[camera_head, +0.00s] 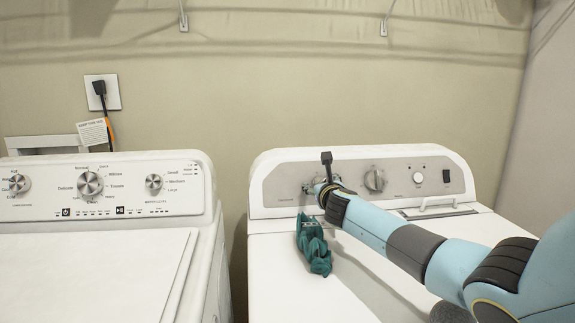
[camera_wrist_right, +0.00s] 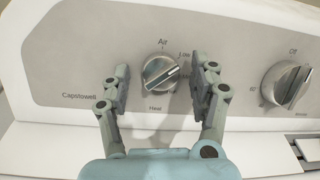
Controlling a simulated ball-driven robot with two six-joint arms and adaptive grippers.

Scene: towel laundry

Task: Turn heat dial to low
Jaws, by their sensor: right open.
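The heat dial (camera_wrist_right: 160,74) is a round silver knob on the dryer's grey panel. The label "Air" is above it, "Heat" below it, and a partly readable label at its upper right. Its raised grip is slanted from lower left to upper right. My right gripper (camera_wrist_right: 167,73) is open, with one finger on each side of the dial. Gaps show between fingers and dial, so it is not gripped. In the head view my right gripper (camera_head: 314,187) is at the dryer panel's left part and hides most of the dial. My left gripper is not in view.
A second dial (camera_head: 375,180) is to the right, with a white button (camera_head: 418,178) and a black switch (camera_head: 446,176). The washer (camera_head: 100,270) stands to the left across a gap.

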